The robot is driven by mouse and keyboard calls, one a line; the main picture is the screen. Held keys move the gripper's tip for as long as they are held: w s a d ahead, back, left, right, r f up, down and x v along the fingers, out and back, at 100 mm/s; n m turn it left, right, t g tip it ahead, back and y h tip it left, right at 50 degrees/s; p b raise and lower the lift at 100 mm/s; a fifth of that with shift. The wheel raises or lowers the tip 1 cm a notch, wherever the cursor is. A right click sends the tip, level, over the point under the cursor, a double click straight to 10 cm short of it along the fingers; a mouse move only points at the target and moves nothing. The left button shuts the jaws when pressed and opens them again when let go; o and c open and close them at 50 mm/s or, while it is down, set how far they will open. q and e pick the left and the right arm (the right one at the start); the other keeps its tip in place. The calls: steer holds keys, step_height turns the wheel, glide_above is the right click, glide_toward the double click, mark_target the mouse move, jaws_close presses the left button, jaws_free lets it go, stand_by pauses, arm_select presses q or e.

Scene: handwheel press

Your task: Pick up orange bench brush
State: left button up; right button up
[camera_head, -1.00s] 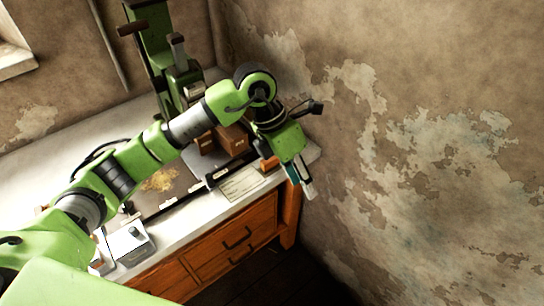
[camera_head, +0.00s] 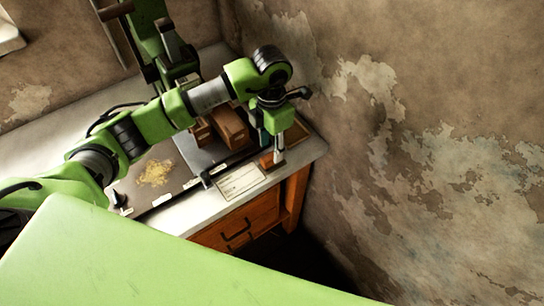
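A small orange piece (camera_head: 266,161), which looks like part of the orange bench brush, lies at the right end of the workbench. The rest of it is hidden behind my gripper or too small to make out. My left gripper (camera_head: 272,157) points down right over this piece. Its two fingers look apart, one on each side of the orange piece, with the tips close to bench height. I cannot tell whether they touch it. My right gripper is out of view.
The workbench (camera_head: 192,218) has a paper card (camera_head: 240,182) at its front edge and brown boxes (camera_head: 230,127) behind. A green press (camera_head: 152,40) stands at the back. Yellowish shavings (camera_head: 155,172) lie on a mat. The peeling wall (camera_head: 420,150) is close on the right.

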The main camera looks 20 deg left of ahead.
mark_target(272, 155)
arm_select(q)
steer(key=shift+s+f+p, duration=0.1)
steer(key=shift+f+p, duration=0.25)
steer(key=shift+f, duration=0.2)
step_height(272, 155, down, 4)
steer(key=shift+d+r+p, duration=0.1)
steer(key=shift+r+p, duration=0.05)
steer(key=shift+p, duration=0.5)
steer(key=shift+f, duration=0.3)
steer(key=shift+c, duration=1.2)
steer(key=c, duration=0.6)
jaws_close()
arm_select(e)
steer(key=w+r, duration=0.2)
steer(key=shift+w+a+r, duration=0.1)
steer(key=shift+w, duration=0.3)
